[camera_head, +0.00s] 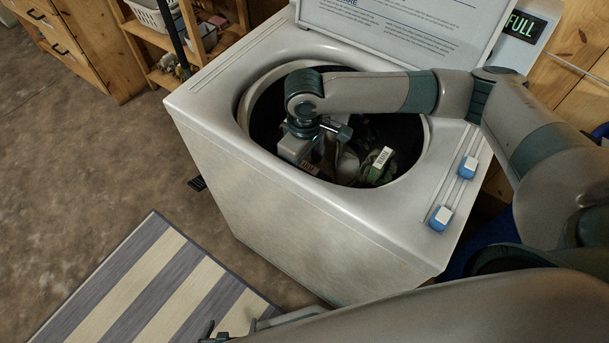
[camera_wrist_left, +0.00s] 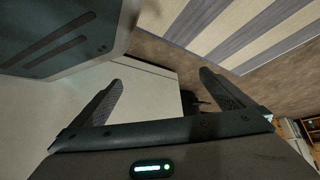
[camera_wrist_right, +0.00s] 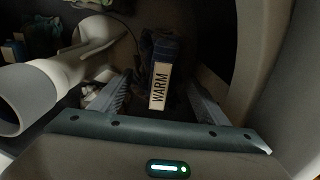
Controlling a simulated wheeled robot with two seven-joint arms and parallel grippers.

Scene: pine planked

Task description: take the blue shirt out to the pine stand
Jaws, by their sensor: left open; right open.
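A dark blue folded bundle (camera_wrist_right: 165,48), with a tan tag reading WARM (camera_wrist_right: 160,86), shows in the right wrist view; I cannot tell for sure that it is the blue shirt. My right gripper (camera_wrist_right: 158,92) is open inside the washer drum, with its fingers on either side of the tag.
The white top-loading washer (camera_head: 290,235) has its lid (camera_head: 400,28) raised and a display (camera_head: 524,25) reading FULL. A green item (camera_head: 380,166) lies in the drum. A striped mat (camera_head: 150,290) lies on the floor. A wooden shelf unit (camera_head: 150,50) stands behind left.

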